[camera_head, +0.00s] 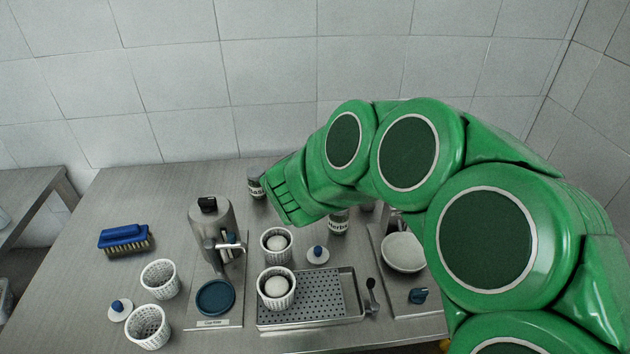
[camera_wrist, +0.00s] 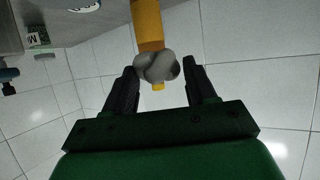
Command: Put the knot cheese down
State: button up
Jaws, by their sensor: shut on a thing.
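In the wrist view my gripper (camera_wrist: 161,72) is shut on the whitish knot cheese (camera_wrist: 157,65), which sits between the two dark fingertips. In the head view my green arm hides the gripper and this cheese. Two white perforated baskets each hold a round white cheese. One basket (camera_head: 265,301) stands on the perforated steel tray (camera_head: 343,299), the other basket (camera_head: 265,252) stands behind it on the counter. Two more baskets, a rear one (camera_head: 159,280) and a front one (camera_head: 148,328), stand at the left and look empty.
A steel machine (camera_head: 208,226) with a blue dish (camera_head: 215,297) stands left of the tray. A blue brush (camera_head: 124,238) lies at the far left. The tray's right part looks clear. An orange post (camera_wrist: 147,25) shows behind the cheese.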

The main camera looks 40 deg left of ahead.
jog(key=shift+w+a+f, duration=2.2)
jog(key=shift+a+f, duration=0.1)
jog(key=shift+a, duration=0.2)
jog(key=shift+w+a+f, duration=2.15)
jog(key=shift+a+f, duration=0.15)
jog(key=shift+a, duration=0.15)
jog(key=shift+w+a+f, duration=0.2)
jog(key=shift+f, duration=1.65)
jog(key=shift+f, duration=0.15)
jog(key=shift+f, duration=0.15)
